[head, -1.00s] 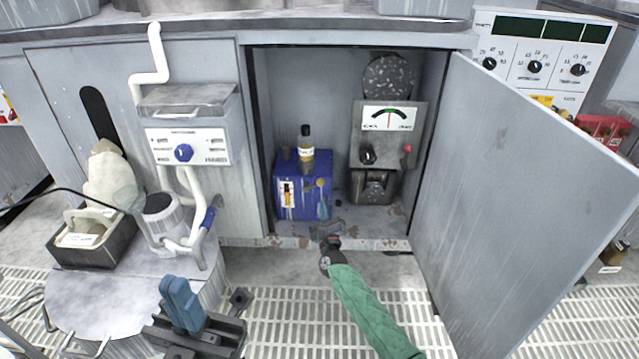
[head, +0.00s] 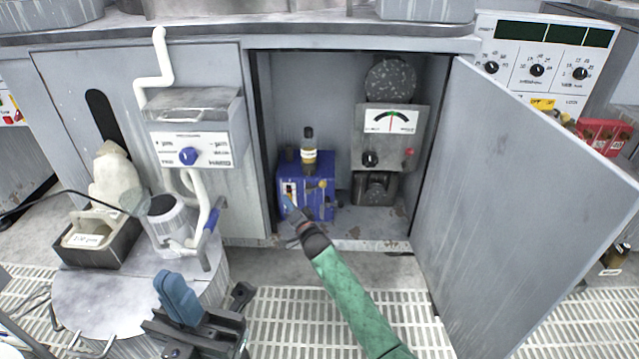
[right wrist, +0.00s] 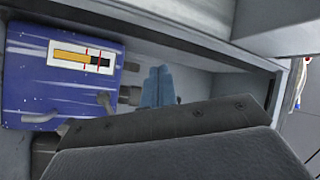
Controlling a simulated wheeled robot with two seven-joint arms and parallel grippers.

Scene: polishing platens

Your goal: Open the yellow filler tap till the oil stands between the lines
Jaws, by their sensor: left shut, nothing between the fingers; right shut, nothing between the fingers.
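The blue oil unit (head: 320,207) stands in the open cabinet with an amber bottle (head: 308,157) upright on top. A small yellow tap (head: 322,184) is on its front. The sight gauge (head: 290,190) is at its front left. In the right wrist view the gauge (right wrist: 82,57) lies sideways; its amber part ends between the two red lines. My right gripper (head: 291,207) is shut and empty, in front of the unit's lower left; its blue fingertips (right wrist: 157,86) appear apart from the unit in the wrist view. My left gripper (head: 178,298) is shut and empty in the left foreground.
A grey device with a dial (head: 390,122) stands right of the unit. The cabinet door (head: 530,190) hangs open at the right. A round table (head: 105,300) at the left carries a grey jug (head: 168,222) and a dark tray (head: 98,250).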

